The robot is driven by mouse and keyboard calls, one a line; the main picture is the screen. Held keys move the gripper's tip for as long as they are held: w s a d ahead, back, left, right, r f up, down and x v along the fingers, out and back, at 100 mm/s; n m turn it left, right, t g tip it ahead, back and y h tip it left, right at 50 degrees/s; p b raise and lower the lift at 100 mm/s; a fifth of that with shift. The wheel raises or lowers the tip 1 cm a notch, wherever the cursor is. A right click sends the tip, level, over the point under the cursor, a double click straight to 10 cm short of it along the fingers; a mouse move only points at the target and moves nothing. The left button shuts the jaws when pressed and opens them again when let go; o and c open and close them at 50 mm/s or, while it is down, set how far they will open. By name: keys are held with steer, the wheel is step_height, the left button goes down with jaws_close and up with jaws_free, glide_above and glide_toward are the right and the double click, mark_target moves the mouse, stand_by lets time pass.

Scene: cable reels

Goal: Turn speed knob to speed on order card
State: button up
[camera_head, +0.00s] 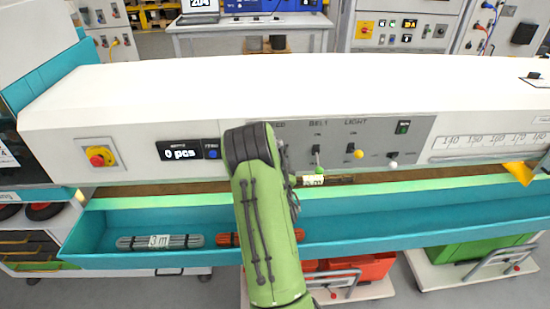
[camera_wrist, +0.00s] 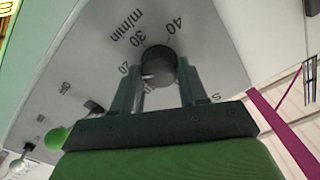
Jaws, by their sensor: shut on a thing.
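The speed knob (camera_wrist: 160,60) is a dark round knob on a grey panel, seen in the wrist view. My gripper (camera_wrist: 157,76) has one finger on each side of it and is shut on it. A pale mark on the knob's lower left side faces that covered number. In the head view my green arm hides the knob and part of the speed label on the control panel (camera_head: 420,128). I cannot make out an order card.
Belt and light switches (camera_head: 317,150) sit just right of my arm, with a yellow-tipped lever (camera_head: 357,154). A red stop button (camera_head: 100,157) and a "0 pcs" display (camera_head: 180,151) are left. Below, a teal trough (camera_head: 400,222) holds a grey cable bundle (camera_head: 160,242) tagged 3 m.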

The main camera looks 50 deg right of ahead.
stand_by(0.4)
steer(key=o, duration=1.1)
steer(key=shift+c, duration=0.2)
